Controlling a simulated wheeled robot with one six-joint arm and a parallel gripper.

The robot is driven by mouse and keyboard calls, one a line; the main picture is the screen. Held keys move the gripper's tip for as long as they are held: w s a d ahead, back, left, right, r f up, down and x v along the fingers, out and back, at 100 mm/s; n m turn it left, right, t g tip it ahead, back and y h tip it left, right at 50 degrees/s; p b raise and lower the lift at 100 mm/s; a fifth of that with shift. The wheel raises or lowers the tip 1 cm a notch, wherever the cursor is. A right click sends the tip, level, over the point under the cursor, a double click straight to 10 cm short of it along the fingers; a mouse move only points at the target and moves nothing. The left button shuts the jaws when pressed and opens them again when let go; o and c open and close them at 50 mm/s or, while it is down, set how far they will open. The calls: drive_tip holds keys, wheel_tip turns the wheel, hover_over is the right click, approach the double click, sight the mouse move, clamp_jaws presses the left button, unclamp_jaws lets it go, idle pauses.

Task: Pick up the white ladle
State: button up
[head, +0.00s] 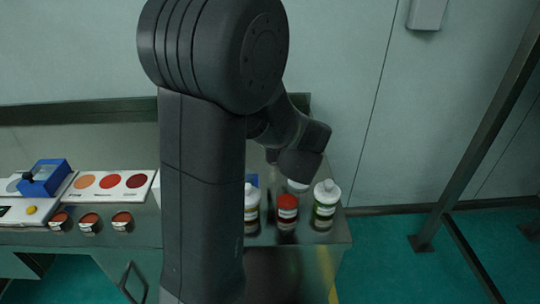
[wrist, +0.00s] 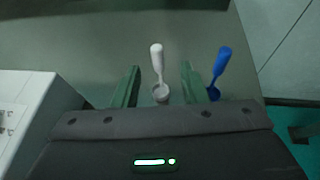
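The white ladle (wrist: 156,58) lies on the grey surface in the wrist view, handle pointing up the picture and its greyish bowl (wrist: 160,93) near my gripper body. My gripper (wrist: 160,67) is open, with one green finger on each side of the ladle. A gap shows on both sides, so the fingers appear not to touch it. Whether the ladle is at finger height cannot be told. In the head view my arm hides much of the bench, and I cannot make out the white ladle there.
A blue ladle (wrist: 221,62) lies just right of the right finger. A white box (wrist: 35,105) stands at left.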

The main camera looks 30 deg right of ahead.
drive_tip(key=shift+a+x, duration=0.1)
drive_tip(key=shift+x, duration=1.6)
drive_tip(key=shift+a+x, duration=0.15)
drive_tip(key=shift+x, duration=1.6)
drive_tip(key=shift+f, duration=0.1)
clamp_jaws()
